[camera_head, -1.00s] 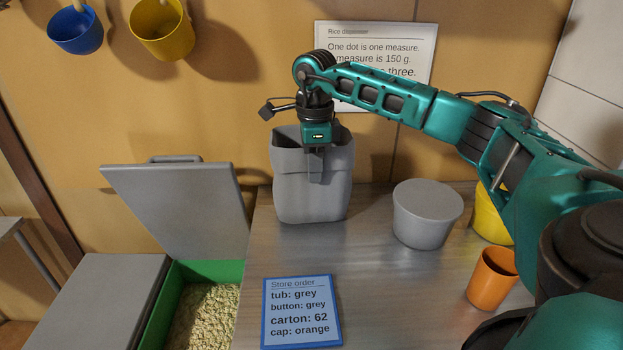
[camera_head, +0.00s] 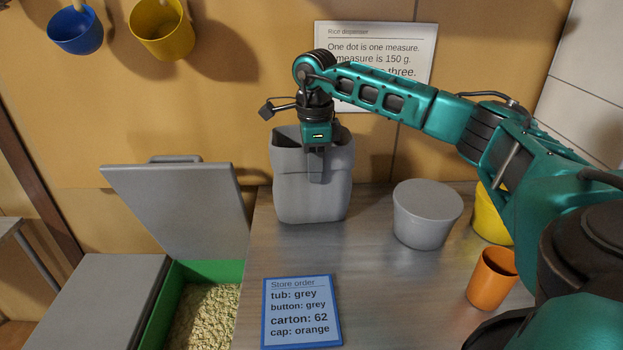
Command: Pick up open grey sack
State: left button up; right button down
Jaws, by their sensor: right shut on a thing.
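The open grey sack (camera_head: 311,198) stands upright at the back left of the counter, its mouth facing up. My right gripper (camera_head: 316,168) reaches down at the sack's near side and is shut on its upper wall. One finger shows in front of the wall; the other is hidden. The sack's base appears to be on the counter, and I cannot see a gap under it. My left gripper is not in view.
A grey tub (camera_head: 424,218), an orange cup (camera_head: 493,278) and a yellow container (camera_head: 490,222) stand to the right. A blue-edged order card (camera_head: 301,311) lies in front. A green bin (camera_head: 177,290) with grains and a raised grey lid is at left. Blue and yellow cups hang above.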

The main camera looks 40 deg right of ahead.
jog(key=shift+r, duration=5.1)
